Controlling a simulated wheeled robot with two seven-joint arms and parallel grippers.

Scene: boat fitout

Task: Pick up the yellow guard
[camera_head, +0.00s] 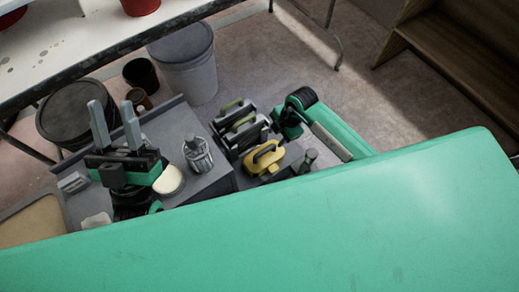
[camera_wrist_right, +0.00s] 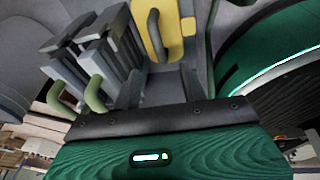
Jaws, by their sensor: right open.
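The yellow guard (camera_head: 264,160) sits on a grey surface just beyond the green edge, with a dark loop handle on it. In the right wrist view the guard (camera_wrist_right: 171,40) shows upper centre, its handle facing the camera. My right gripper (camera_head: 264,132) is close to the guard, on its far side, open and not holding it. Its fingers are hard to separate from the grey blocks there. My left gripper (camera_head: 112,112) is at the left, its two grey fingers pointing up with a gap between them, empty.
Grey blocks with green handles (camera_head: 232,105) stand right beside the guard; they also show in the right wrist view (camera_wrist_right: 93,45). A metal canister (camera_head: 198,153) and a pale round piece (camera_head: 169,180) are to the left. The broad green surface (camera_head: 300,230) in front is bare.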

